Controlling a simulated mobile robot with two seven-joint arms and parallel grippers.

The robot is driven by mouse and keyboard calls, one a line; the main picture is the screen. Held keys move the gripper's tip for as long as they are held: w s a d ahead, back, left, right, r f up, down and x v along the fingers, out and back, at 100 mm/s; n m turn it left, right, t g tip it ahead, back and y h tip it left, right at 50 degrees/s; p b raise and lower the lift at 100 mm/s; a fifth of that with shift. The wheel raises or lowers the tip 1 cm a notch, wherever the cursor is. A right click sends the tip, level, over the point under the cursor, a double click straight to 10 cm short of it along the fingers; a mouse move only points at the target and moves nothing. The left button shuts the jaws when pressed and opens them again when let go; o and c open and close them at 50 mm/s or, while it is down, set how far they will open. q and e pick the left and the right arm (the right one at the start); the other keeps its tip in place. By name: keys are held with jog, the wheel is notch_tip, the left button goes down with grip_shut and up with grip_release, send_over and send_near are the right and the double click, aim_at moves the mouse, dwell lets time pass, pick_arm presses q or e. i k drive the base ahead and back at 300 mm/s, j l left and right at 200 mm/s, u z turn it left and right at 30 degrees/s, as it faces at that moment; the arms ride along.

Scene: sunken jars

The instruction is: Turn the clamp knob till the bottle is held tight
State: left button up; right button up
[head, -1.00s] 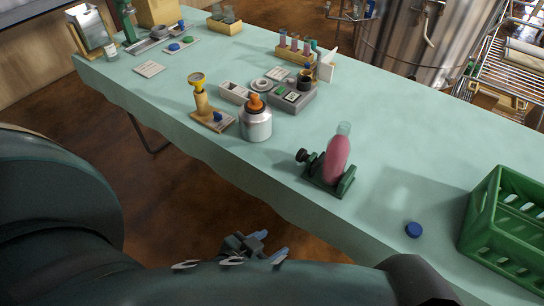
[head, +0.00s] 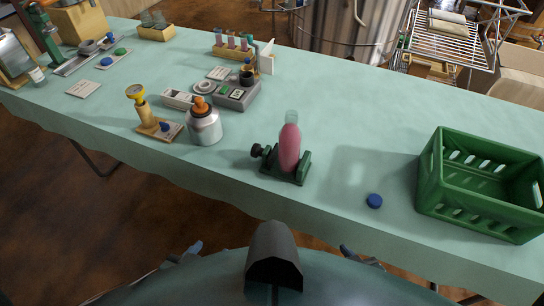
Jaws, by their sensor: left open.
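The pink bottle (head: 290,150) with a pale clear neck stands in the green clamp (head: 299,176) near the table's front edge, leaning slightly. The black clamp knob (head: 257,150) sticks out on the clamp's left side. I cannot tell how tightly the jaws press on the bottle. My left gripper (head: 187,254) is open at the bottom of the head view, below the table edge and well apart from the knob. My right gripper (head: 350,254) shows only in small part at the bottom, right of the middle; its jaws are mostly hidden. Neither touches the clamp.
A blue cap (head: 374,201) lies right of the clamp, and a green crate (head: 480,210) stands at the right. A silver jar with an orange top (head: 204,124) stands left of the knob. The table (head: 340,120) is clear behind the clamp.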

aim_at(256, 151)
jog(key=i+j, duration=0.15)
jog(key=j, duration=0.2)
jog(key=i+j, duration=0.15)
jog(key=j, duration=0.25)
jog(key=i+j, duration=0.15)
jog(key=j, duration=0.2)
jog(key=i+j, duration=0.15)
jog(key=j, duration=0.25)
jog(key=j+z, duration=0.1)
jog(key=z, duration=0.3)
jog(key=i+j+z, duration=0.1)
jog(key=z, duration=0.3)
jog(key=j+z, duration=0.15)
jog(key=z, duration=0.25)
jog(key=k, duration=0.4)
jog(key=i+j+z, duration=0.15)
jog(key=i, duration=0.2)
